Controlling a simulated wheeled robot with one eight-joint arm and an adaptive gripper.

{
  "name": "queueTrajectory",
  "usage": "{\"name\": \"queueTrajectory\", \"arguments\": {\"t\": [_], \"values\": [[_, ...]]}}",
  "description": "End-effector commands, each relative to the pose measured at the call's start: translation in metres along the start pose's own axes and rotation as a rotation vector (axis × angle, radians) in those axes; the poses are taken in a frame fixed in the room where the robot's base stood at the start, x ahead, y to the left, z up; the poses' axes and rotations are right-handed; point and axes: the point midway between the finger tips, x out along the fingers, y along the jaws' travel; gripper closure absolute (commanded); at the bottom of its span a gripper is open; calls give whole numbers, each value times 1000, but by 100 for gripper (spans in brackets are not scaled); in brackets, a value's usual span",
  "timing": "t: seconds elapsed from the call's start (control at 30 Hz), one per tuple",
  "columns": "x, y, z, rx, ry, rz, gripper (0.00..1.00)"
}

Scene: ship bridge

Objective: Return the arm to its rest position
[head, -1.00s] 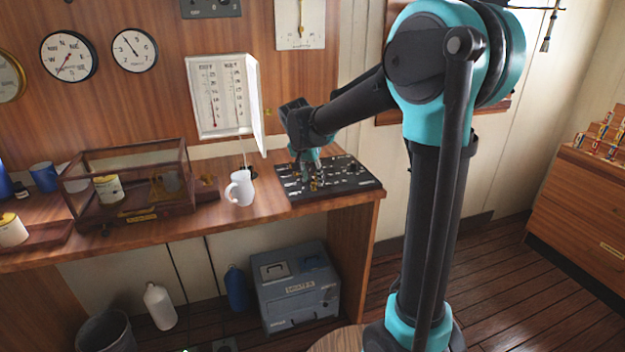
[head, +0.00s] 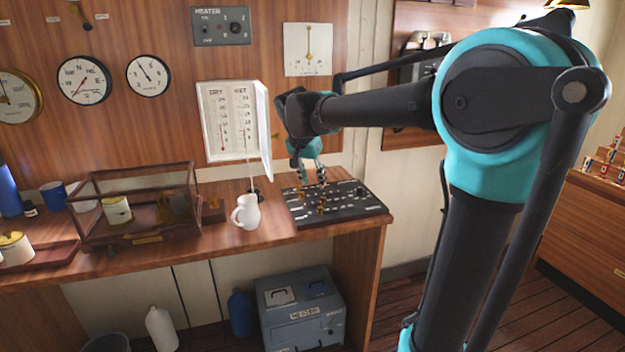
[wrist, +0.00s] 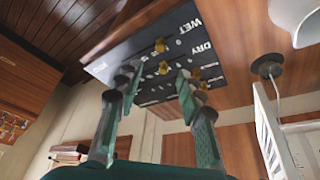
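My arm reaches from the right over the wooden counter in the head view. My gripper (head: 311,181) hangs over the black switch panel (head: 350,211), a little above it. In the wrist view my gripper (wrist: 156,82) has its fingers spread apart with nothing held between them. The panel (wrist: 130,48) lies beyond the fingertips there, with brass knobs and white lettering that includes WET and DRY. The fingertips look clear of the panel, though the exact gap is hard to tell.
A white mug (head: 247,212) stands left of the panel, near an open white thermometer case (head: 228,120) on the wall. A glass display case (head: 135,205) is further left. A grey box (head: 300,310) stands below the counter. Wall instruments are behind my arm.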

Motion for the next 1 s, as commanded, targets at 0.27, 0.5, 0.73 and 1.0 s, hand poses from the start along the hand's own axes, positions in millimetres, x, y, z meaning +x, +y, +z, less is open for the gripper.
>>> {"name": "queueTrajectory", "arguments": {"t": [0.27,0.5,0.73,1.0], "values": [[48,68,29,-101,-35,-32,62],[123,182,117,-308,-56,-121,62],[158,242,191,-445,-33,-184,62],[165,252,209,-484,-22,-198,62]]}}
